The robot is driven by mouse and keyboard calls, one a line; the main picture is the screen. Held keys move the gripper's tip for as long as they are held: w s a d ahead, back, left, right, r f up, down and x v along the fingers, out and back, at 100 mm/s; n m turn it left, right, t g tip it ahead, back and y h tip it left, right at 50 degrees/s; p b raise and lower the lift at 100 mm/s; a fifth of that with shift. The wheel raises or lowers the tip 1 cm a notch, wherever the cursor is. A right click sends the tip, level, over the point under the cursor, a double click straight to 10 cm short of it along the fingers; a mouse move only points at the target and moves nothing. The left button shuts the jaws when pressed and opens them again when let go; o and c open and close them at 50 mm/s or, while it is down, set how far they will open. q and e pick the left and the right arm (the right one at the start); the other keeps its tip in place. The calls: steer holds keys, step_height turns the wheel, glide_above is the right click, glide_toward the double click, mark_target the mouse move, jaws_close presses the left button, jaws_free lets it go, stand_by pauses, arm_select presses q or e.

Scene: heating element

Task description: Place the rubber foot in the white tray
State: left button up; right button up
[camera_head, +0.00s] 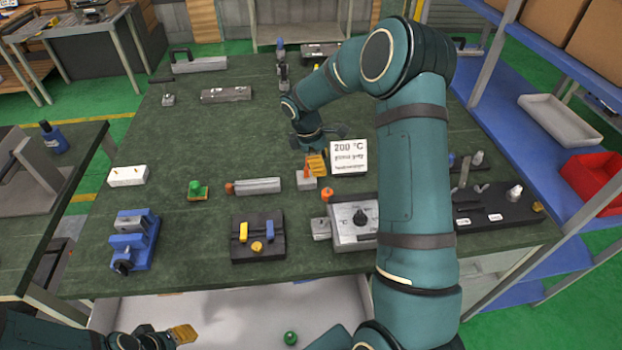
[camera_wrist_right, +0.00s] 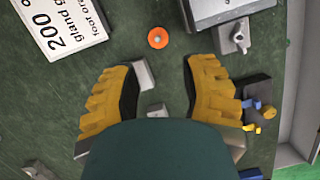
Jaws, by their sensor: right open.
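The orange rubber foot (camera_head: 327,194) stands beside the grey heater box with a dial (camera_head: 355,222). In the right wrist view it is an orange disc with a pale centre (camera_wrist_right: 158,38), ahead of the fingertips and untouched. My right gripper (camera_head: 315,165) is open over the table, with its yellow fingers spread in the wrist view (camera_wrist_right: 160,72). A pale grey block (camera_wrist_right: 144,75) shows between them. A large white tray (camera_head: 225,308) lies below the table's front edge; a green piece (camera_head: 290,338) is in it. My left gripper (camera_head: 170,336) is at the lower left, partly cut off.
A 200 °C sign (camera_head: 348,157) stands right of my right gripper. A black fixture (camera_head: 258,245), blue vise (camera_head: 134,240) and green part (camera_head: 196,188) stand on the left half. Another white tray (camera_head: 560,122) and a red bin (camera_head: 597,180) are on the blue shelf.

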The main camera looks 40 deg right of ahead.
mark_target(327, 188)
steer(key=x, duration=0.7)
steer(key=shift+w+f, duration=0.1)
steer(key=shift+f, duration=0.25)
steer(key=shift+w+b+x, duration=0.2)
steer(key=shift+b+x, duration=0.15)
steer(key=shift+x, duration=2.65)
steer(key=shift+a, duration=0.1)
steer(key=c, duration=0.7)
